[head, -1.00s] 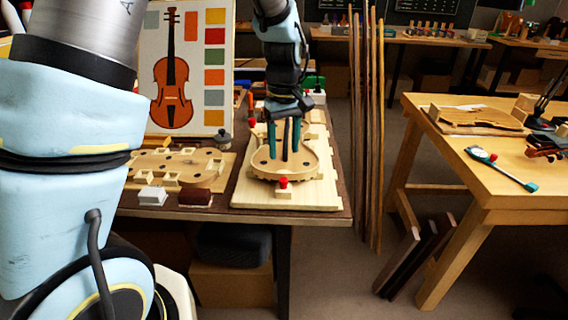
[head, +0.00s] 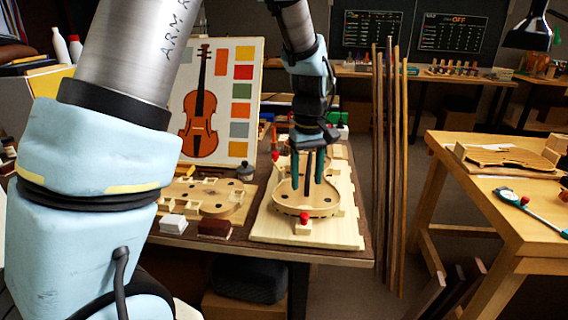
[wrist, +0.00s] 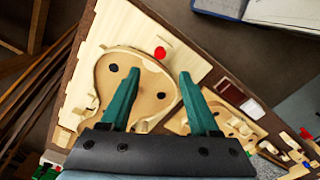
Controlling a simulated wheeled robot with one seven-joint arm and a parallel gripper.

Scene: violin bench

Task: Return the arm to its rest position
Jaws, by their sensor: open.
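My gripper (head: 308,168) is open, with its green fingers pointing down over the violin body (head: 290,198) on the pale work board (head: 262,228). In the wrist view, the two fingers (wrist: 158,92) are spread apart with nothing between them. The violin body (wrist: 150,88) lies beneath them inside its wooden form. Whether the fingertips touch the wood I cannot tell. My arm reaches forward from the left of the head view.
A wooden mould (head: 212,192) lies left of the board, with a white block (head: 173,223) and a brown block (head: 214,228) in front. A violin picture panel (head: 238,130) stands behind. Tall wood strips (head: 390,180) stand to the right, before another bench (head: 480,190).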

